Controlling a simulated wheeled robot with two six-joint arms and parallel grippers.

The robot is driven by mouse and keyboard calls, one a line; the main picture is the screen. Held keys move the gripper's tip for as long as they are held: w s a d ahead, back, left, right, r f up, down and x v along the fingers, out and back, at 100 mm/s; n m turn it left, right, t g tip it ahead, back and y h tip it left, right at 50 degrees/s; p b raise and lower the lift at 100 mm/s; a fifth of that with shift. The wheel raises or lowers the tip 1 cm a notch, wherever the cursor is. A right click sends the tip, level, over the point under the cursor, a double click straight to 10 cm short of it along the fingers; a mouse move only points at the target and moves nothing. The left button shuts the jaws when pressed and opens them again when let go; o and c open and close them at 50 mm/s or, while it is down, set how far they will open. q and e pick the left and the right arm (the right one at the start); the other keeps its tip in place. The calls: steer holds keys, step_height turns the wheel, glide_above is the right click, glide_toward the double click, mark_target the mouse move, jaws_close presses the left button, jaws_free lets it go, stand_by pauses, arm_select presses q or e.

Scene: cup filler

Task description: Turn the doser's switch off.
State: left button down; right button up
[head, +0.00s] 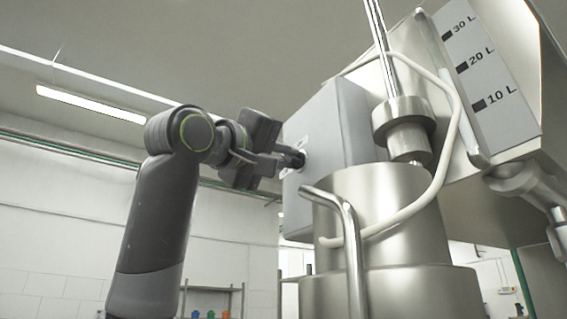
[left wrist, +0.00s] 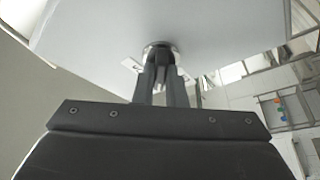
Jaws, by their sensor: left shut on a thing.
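The doser's grey control box (head: 331,150) is at the middle of the head view, beside the steel doser body (head: 385,215). Its switch (head: 297,158) is a dark knob on a light plate on the box's left face. My left gripper (head: 284,160) reaches the knob from the left and is shut on it. In the left wrist view the gripper's fingers (left wrist: 162,82) close around the switch (left wrist: 158,52) under the pale box face (left wrist: 230,25). The fingers hide most of the knob, so I cannot tell its setting. My right gripper is not in view.
A hopper (head: 490,85) with litre marks stands at the upper right. A pale hose (head: 452,140) loops around the doser, and a bent steel pipe (head: 350,235) rises in front. A shelf with small coloured things (head: 211,313) is at the far wall. The left side is free.

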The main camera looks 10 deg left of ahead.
arm_select(q)
steer(key=n+y, duration=0.1)
steer(key=n, duration=0.4)
steer(key=shift+g+y+b, duration=0.3)
steer(key=shift+y+b, duration=0.1)
steer(key=shift+n+g+y, duration=0.6)
steer(key=shift+n+g, duration=0.1)
steer(key=shift+n, duration=1.5)
steer(key=c, duration=1.5)
jaws_free()
